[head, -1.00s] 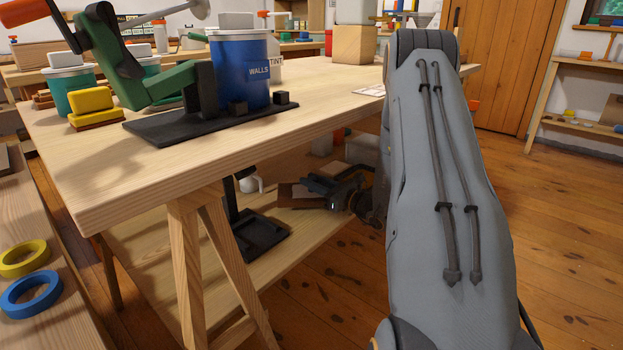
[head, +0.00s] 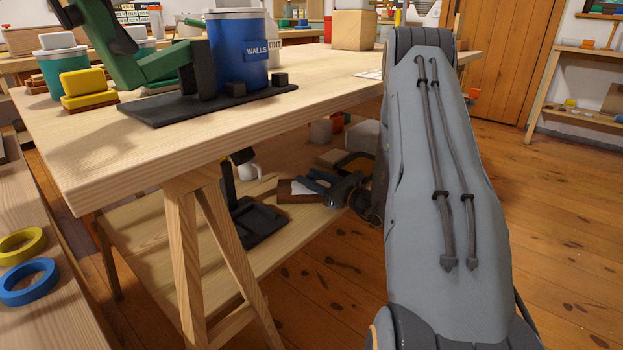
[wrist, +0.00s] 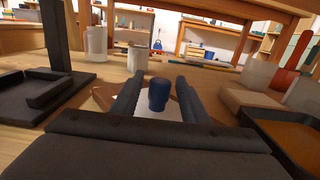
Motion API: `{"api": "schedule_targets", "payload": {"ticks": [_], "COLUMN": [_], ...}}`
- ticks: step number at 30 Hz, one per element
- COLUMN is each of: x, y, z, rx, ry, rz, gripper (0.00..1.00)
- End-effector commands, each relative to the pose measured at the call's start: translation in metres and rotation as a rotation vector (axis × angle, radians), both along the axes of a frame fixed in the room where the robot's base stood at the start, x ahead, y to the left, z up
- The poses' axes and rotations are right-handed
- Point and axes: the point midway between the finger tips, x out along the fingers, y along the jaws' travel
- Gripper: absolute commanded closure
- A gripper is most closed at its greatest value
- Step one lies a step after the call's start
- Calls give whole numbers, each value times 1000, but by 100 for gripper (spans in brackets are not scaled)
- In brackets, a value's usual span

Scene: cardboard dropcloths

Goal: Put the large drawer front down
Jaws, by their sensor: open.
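A flat board, brown with a pale face, lies on the low shelf under the workbench; I take it for the large drawer front (head: 299,198). In the wrist view its brown edge (wrist: 103,96) shows left of my fingers and its pale face lies beneath them. A dark blue knob (wrist: 158,95) stands up between the fingers, with gaps on both sides. My gripper (head: 316,182) is open over the board. It also shows in the wrist view (wrist: 158,88). The gripper body hides the board's near part, so I cannot tell whether the fingers touch it.
The low shelf (head: 150,234) also holds a black stand (head: 262,226) left of the board and a white mug (head: 248,172) behind. Blocks (wrist: 252,98) and a dark-rimmed tray (wrist: 290,142) crowd the right side. The workbench top (head: 165,140) is overhead, with a trestle leg (head: 182,260) in front.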

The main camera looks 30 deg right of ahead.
Motion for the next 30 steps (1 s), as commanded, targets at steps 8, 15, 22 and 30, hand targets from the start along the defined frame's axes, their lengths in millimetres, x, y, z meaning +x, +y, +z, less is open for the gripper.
{"api": "schedule_targets", "payload": {"ticks": [8,15,22,30], "x": [-19,-66,-100,-113], "y": [-8,-24,-36,-40], "z": [1,1,0,-2], "rx": [2,3,1,1], "ry": [3,2,0,0], "rz": [-3,-4,-2,0], "gripper": [59,59,59,59]}}
